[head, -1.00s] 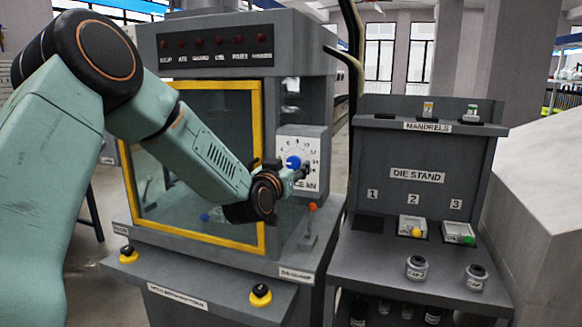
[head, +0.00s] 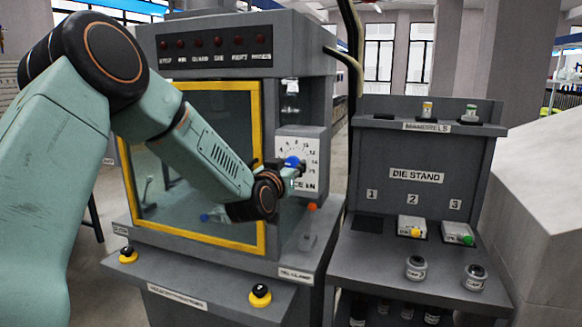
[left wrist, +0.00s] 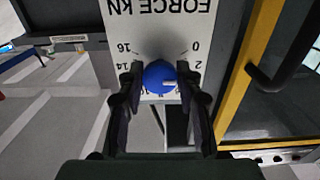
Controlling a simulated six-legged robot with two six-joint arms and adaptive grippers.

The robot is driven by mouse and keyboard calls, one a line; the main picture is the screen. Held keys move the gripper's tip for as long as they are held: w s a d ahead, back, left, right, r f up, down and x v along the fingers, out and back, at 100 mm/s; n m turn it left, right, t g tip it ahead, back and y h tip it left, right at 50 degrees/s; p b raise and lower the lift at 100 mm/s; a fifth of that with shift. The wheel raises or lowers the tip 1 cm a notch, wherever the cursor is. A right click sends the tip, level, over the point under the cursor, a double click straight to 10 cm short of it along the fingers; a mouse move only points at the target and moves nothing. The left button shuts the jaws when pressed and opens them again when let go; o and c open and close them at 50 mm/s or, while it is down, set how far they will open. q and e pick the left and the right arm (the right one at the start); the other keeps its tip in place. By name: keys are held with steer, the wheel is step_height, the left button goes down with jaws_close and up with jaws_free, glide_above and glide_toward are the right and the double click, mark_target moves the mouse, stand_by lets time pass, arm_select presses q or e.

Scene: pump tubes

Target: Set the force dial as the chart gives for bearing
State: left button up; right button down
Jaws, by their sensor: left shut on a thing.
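The force dial is a white plate (head: 312,147) with black numbers, on the grey press right of the yellow-framed door. Its round blue knob (head: 292,161) shows in part behind my left gripper (head: 290,168). In the left wrist view the plate (left wrist: 155,25) is upside down and reads FORCE KN. There the knob (left wrist: 157,73) sits between the two fingers of my left gripper (left wrist: 160,85), which is shut on it. A small white mark shows on the knob's lower right. Several scale numbers are hidden behind the knob and fingers. My right gripper is out of view, and I see no chart.
The yellow-framed door (head: 258,130) stands close to my left wrist. A small lever with an orange knob (head: 312,207) is below the dial. The die stand (head: 416,176) is at the right, with yellow- and green-marked blocks. Two black buttons (head: 260,291) sit on the front ledge.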

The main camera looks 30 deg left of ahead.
arm_select(q)
steer(key=shift+c, duration=0.4)
steer(key=shift+r, duration=0.1)
steer(key=m+p, duration=0.2)
steer(key=shift+r+m+p, duration=0.1)
steer(key=shift+m+p, duration=0.2)
steer(key=shift+m, duration=0.1)
steer(key=m+p, duration=0.3)
steer(key=m, duration=0.1)
steer(key=shift+m+p, duration=0.3)
steer(key=m+p, duration=0.3)
steer(key=shift+a+r+m, duration=0.1)
steer(key=shift+m, duration=0.2)
steer(key=shift+m+p, duration=1.5)
steer(key=shift+m, duration=0.5)
